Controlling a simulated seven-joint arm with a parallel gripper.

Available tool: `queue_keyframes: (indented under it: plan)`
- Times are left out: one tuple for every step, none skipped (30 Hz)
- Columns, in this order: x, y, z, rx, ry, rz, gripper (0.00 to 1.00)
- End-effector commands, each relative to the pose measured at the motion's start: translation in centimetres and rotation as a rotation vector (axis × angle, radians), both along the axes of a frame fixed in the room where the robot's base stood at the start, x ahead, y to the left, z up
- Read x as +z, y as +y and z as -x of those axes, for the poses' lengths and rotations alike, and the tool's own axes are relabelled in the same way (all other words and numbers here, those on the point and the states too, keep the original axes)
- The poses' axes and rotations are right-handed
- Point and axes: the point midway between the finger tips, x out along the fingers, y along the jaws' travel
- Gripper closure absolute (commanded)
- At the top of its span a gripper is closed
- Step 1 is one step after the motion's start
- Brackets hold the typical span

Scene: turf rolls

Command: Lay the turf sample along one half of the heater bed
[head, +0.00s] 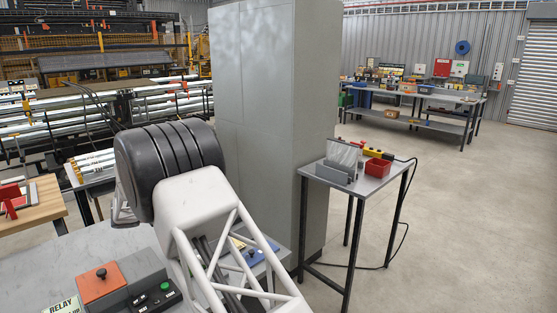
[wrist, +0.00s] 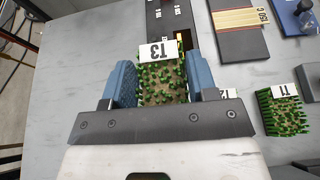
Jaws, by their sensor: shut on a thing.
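My gripper (wrist: 163,75) shows in the wrist view, with blue finger pads on either side of a green turf sample (wrist: 163,88) tagged T3. It is shut on this turf. The turf's near end is hidden by the gripper body, and its height above the table is unclear. A dark plate (wrist: 242,47) with a tan striped top and a 150 C label lies ahead and to the right, apart from the turf; it looks like the heater bed. In the head view my arm hides the gripper and turf.
Another turf piece (wrist: 283,112), tagged T1, lies at right. A black panel (wrist: 172,18) with white marks is just beyond the held turf. In the head view an orange box (head: 101,284) and a button box (head: 155,298) stand front left. The table's left side (wrist: 70,70) is clear.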

Motion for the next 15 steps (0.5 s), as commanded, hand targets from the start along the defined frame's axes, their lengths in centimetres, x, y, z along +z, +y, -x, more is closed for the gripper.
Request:
queue_keyframes:
  plan:
    - [0.0, -1.2, -0.6, 0.0, 0.0, 0.001, 0.73]
    - [0.0, -1.8, -1.0, 0.004, 0.0, 0.002, 0.73]
    - [-0.1, -2.7, -1.5, 0.009, 0.0, 0.002, 0.73]
    - [-0.1, -3.5, -1.9, 0.011, 0.0, 0.001, 0.73]
    - [-0.1, -4.3, -2.4, 0.016, 0.0, 0.001, 0.73]
    - [-0.1, -5.4, -2.9, 0.023, 0.0, 0.002, 0.73]
    - [-0.2, -6.4, -3.4, 0.027, 0.001, 0.002, 0.73]
    - [-0.3, -7.3, -3.8, 0.033, 0.001, 0.001, 0.73]
    - [-0.3, -8.5, -4.4, 0.041, 0.001, 0.002, 0.73]
    - [-0.4, -9.5, -4.8, 0.046, 0.002, 0.002, 0.73]
    - [-0.5, -10.4, -5.2, 0.053, 0.001, 0.001, 0.73]
    - [-0.5, -11.6, -5.7, 0.062, 0.001, 0.001, 0.73]
    - [-0.6, -12.6, -6.1, 0.068, 0.001, 0.001, 0.73]
    - [-0.7, -13.6, -6.5, 0.075, 0.0, 0.002, 0.73]
    - [-0.8, -14.8, -6.9, 0.084, 0.001, 0.001, 0.73]
